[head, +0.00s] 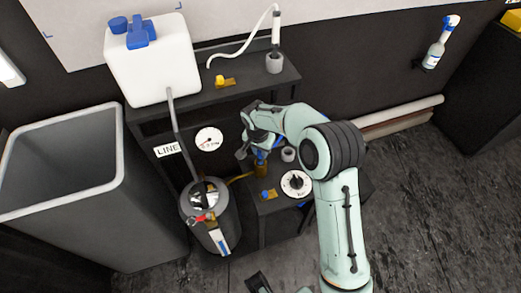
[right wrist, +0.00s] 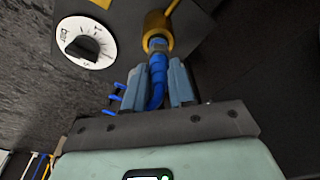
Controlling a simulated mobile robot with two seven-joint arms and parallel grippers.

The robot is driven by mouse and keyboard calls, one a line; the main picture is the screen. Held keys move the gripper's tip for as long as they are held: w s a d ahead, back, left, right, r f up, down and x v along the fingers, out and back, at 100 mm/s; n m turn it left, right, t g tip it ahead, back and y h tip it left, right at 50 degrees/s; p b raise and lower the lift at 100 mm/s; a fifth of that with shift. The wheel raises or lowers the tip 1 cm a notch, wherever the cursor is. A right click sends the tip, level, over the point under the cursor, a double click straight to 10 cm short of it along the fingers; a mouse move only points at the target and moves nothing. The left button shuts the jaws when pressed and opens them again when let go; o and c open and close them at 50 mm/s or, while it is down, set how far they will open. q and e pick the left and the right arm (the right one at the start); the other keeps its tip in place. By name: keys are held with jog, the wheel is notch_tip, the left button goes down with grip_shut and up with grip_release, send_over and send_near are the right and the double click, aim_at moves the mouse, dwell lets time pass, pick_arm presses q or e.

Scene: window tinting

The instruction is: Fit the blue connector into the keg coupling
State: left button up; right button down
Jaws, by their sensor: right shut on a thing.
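My right gripper (right wrist: 160,78) is shut on the blue connector (right wrist: 157,68), whose blue hose bends back between the fingers. The connector's front end lies at the mouth of a round brass coupling (right wrist: 154,22) in the right wrist view; I cannot tell how deep it sits. In the head view the right gripper (head: 258,147) reaches down over the shelf unit, with some blue showing below it and the brass coupling (head: 261,172) under that. The arm partly hides the connector there.
A dark keg (head: 222,238) with a red-handled top stands left of the coupling. A white dial (head: 296,184) and a small blue-topped brass fitting (head: 267,194) sit close by. A grey bin (head: 95,225) and a white canister (head: 150,65) stand to the left. Open floor lies at right.

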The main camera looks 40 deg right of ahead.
jog(key=shift+f, duration=0.2)
jog(key=c, duration=0.9)
grip_release()
jog(key=shift+c, duration=0.2)
jog(key=shift+r, duration=0.15)
jog(key=shift+r, duration=0.35)
notch_tip(320, 180, up, 11)
jog(key=a+p, duration=0.1)
jog(key=shift+s+a+r, duration=0.2)
jog(key=shift+s+a, duration=0.1)
jog(key=shift+s, duration=0.15)
